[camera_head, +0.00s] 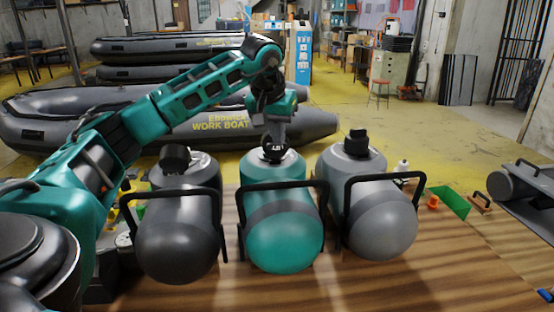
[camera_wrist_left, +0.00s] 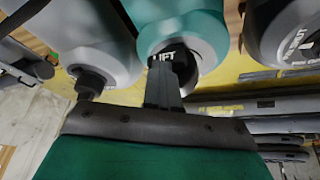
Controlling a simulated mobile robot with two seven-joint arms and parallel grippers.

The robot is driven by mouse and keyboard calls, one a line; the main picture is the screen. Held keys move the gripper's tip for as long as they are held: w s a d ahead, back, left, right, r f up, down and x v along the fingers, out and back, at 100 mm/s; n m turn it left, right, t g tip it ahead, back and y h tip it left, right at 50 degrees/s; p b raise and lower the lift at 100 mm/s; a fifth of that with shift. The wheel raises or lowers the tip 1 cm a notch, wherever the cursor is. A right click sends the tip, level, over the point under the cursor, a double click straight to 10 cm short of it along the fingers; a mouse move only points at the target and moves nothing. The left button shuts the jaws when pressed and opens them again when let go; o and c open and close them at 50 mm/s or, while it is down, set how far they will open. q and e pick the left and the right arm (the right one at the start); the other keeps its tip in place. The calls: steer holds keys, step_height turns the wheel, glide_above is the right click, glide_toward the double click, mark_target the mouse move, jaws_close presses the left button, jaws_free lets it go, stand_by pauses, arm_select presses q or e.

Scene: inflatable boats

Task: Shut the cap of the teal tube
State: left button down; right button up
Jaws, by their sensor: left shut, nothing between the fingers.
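The teal tube (camera_head: 284,245) lies on the wooden table between two grey tubes, under a black handle bar. Its black cap (camera_head: 274,154), marked with white lettering, is at the tube's far end. In the left wrist view the cap (camera_wrist_left: 178,62) shows against the teal tube (camera_wrist_left: 205,32), with "LIFT" readable on it. My left gripper (camera_head: 275,143) reaches down from above with its fingers shut and empty, right at the cap. The fingers (camera_wrist_left: 163,88) hide part of it, so I cannot tell whether it is fully seated. My right gripper is not in view.
A dark grey tube (camera_head: 175,245) stands left and a lighter grey tube (camera_head: 383,232) right, each with a black cap on its far end. A green sheet (camera_head: 452,201) and small items lie farther right. Inflatable boats (camera_head: 60,120) are behind the table.

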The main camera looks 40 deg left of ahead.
arm_select(q)
steer(key=shift+w+a+f+g, duration=0.2)
steer(key=shift+a+f, duration=0.15)
steer(key=shift+a, duration=0.15)
steer(key=shift+w+a+f+g, duration=0.1)
steer(key=shift+w+a+f, duration=0.1)
steer(key=shift+a+f, duration=0.2)
steer(key=shift+w+a, duration=0.45)
steer(key=shift+a, duration=0.1)
steer(key=shift+w+a+f, duration=0.15)
steer(key=shift+w+a, duration=0.55)
steer(key=shift+w+a+f, duration=0.3)
steer(key=shift+w+a, duration=0.15)
steer(key=shift+a, duration=0.05)
steer(key=shift+w+a+f, duration=0.25)
steer(key=shift+w+a, duration=0.15)
steer(key=shift+a, duration=0.25)
steer(key=shift+w+a+r, duration=0.15)
steer(key=shift+r, duration=0.5)
steer(key=shift+w+a+r, duration=0.1)
steer(key=shift+w+r, duration=0.05)
steer(key=shift+r, duration=0.45)
steer(key=shift+a+r, duration=0.1)
steer(key=shift+r, duration=2.2)
